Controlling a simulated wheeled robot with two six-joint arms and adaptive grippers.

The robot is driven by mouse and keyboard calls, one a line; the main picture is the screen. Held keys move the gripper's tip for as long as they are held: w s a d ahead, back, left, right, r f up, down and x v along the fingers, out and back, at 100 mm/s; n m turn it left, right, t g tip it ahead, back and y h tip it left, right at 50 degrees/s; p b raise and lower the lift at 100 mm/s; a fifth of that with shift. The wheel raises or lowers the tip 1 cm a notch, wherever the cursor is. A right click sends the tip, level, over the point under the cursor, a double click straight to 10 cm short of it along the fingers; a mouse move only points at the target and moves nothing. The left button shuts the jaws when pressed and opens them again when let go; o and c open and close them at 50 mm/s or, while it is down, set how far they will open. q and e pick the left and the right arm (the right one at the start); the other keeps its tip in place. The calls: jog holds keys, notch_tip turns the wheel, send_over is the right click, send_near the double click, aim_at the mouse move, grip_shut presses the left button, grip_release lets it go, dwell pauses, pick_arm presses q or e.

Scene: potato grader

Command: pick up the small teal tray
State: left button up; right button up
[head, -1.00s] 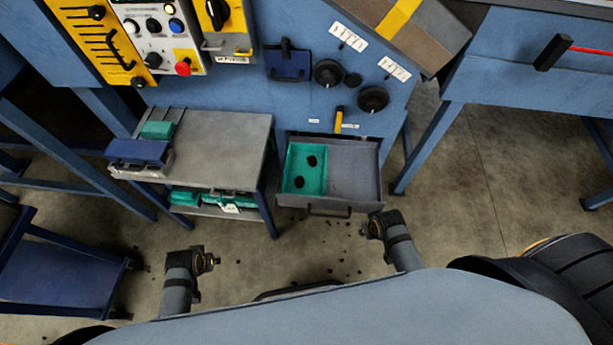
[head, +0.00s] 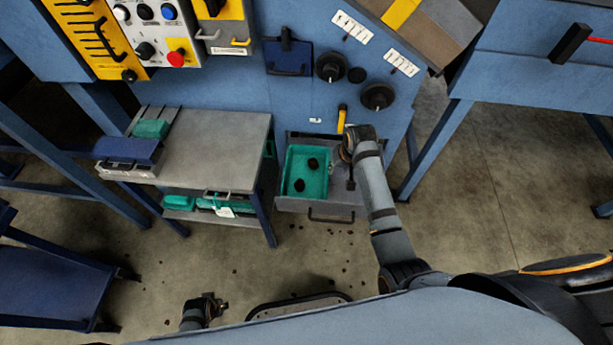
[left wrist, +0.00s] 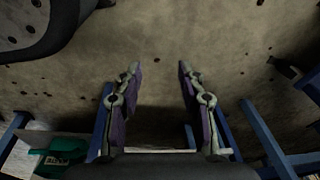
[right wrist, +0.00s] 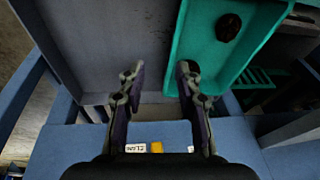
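The small teal tray (head: 293,187) lies in the left part of an open grey drawer (head: 335,211), with two dark lumps (head: 306,175) in it. My right gripper (head: 349,150) is over the drawer, right of the tray. In the right wrist view its fingers (right wrist: 160,72) are apart and empty. One finger is over the bare drawer floor, the other at the rim of the teal tray (right wrist: 210,55); I cannot tell whether it touches. My left gripper (head: 212,303) is low at the front left, open and empty over the floor in the left wrist view (left wrist: 156,68).
A grey table (head: 208,145) left of the drawer bears a blue box (head: 128,152) and a teal item (head: 150,129); more teal items (head: 210,203) are on its lower shelf. Knobs (head: 377,96) and a yellow handle (head: 341,118) are behind the drawer. Dark bits litter the floor.

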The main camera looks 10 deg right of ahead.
pick_arm(q)
jog(key=s+f, duration=0.4)
pick_arm(e)
jog(key=w+a, duration=0.2)
jog(key=w, duration=0.1)
jog(key=b, duration=0.2)
send_over(326, 173)
jog(key=f, duration=0.4)
jog(key=shift+s+d, duration=0.35)
jog(key=shift+w+f, duration=0.15)
jog(key=shift+f, duration=0.1)
jog(key=x, duration=0.1)
jog(key=b+x, duration=0.1)
jog(key=x, duration=0.1)
jog(key=b+x, duration=0.1)
jog(key=x, duration=0.1)
jog(key=shift+s+f, duration=0.15)
jog(key=shift+s, duration=0.25)
pick_arm(q)
jog(key=w+d+r, duration=0.2)
jog(key=w+r, duration=0.5)
jog(key=shift+r, duration=0.15)
pick_arm(e)
grip_shut()
